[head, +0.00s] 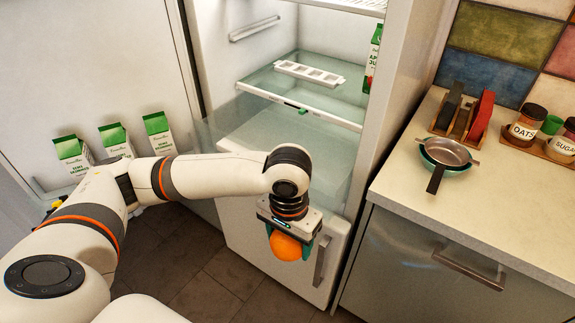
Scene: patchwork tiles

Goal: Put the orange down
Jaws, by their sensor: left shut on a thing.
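An orange (286,247) is held between the green-tipped fingers of my left gripper (289,246). The gripper points down and is shut on the orange. Gripper and orange are in the air in front of the lower part of the open fridge. The orange appears clear of any surface. My right gripper does not show in the head view.
Several cartons stand in the door at left.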

